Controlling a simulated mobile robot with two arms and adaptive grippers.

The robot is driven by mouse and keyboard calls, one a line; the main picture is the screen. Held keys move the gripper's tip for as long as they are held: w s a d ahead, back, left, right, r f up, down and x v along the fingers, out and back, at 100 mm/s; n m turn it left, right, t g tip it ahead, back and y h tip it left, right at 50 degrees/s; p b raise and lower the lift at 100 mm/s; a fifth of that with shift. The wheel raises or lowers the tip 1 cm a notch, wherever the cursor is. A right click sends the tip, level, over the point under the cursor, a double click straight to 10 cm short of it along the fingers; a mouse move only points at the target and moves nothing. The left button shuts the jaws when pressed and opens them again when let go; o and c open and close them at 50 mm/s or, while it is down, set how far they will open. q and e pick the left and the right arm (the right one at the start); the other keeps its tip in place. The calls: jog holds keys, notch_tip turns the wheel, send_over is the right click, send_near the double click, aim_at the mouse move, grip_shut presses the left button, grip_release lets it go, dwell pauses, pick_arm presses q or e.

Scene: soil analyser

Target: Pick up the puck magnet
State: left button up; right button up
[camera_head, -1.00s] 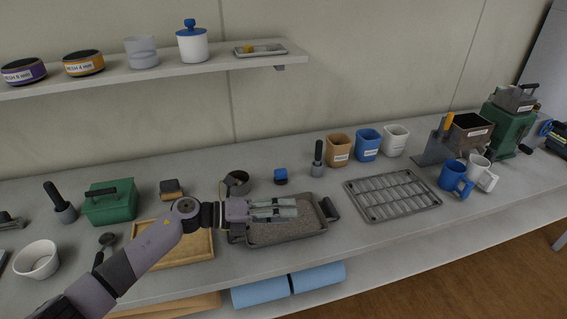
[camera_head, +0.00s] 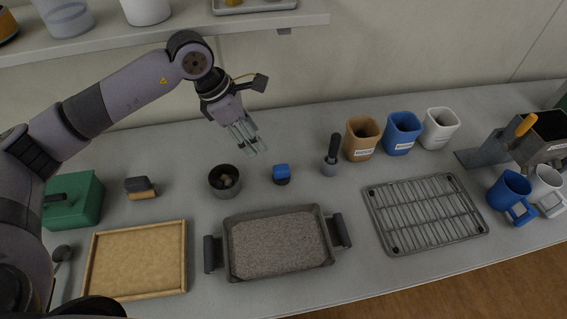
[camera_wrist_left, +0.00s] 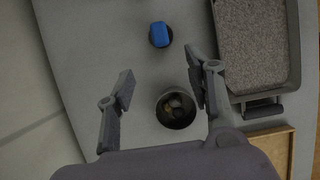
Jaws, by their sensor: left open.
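The puck magnet, which I take to be the small blue-topped piece with a dark round base (camera_head: 282,173), stands on the bench right of a dark round pot (camera_head: 224,181). In the left wrist view the puck magnet (camera_wrist_left: 160,35) lies beyond my fingertips, and the pot (camera_wrist_left: 176,121) shows near the right finger. My left gripper (camera_head: 247,147) is open and empty, pointing down above the bench, up and left of the puck magnet and apart from it. It also shows in the left wrist view (camera_wrist_left: 166,78). My right gripper is not in view.
A soil-filled tray with handles (camera_head: 232,267) stands in front of the puck magnet. A dark upright-handled tool (camera_head: 332,155) stands to its right, with a tan cup (camera_head: 361,138) beyond. A wire rack (camera_head: 372,212) lies at right. The shelf (camera_head: 250,24) hangs above.

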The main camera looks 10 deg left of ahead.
pick_arm(q)
jog(key=p, duration=0.2)
send_near(279, 168)
jog(key=p+x, duration=0.1)
jog(key=x, duration=0.3)
jog(key=shift+f, duration=0.4)
jog(key=shift+d+f, duration=0.15)
jog(key=shift+d, duration=0.05)
jog(key=p+x, duration=0.2)
jog(key=x, duration=0.2)
jog(key=shift+w+d+f, duration=0.15)
jog(key=shift+w+f, duration=0.05)
jog(key=shift+f, duration=0.2)
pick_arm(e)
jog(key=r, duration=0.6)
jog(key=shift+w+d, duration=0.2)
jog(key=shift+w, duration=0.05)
pick_arm(q)
jog(key=shift+c, duration=0.5)
grip_shut()
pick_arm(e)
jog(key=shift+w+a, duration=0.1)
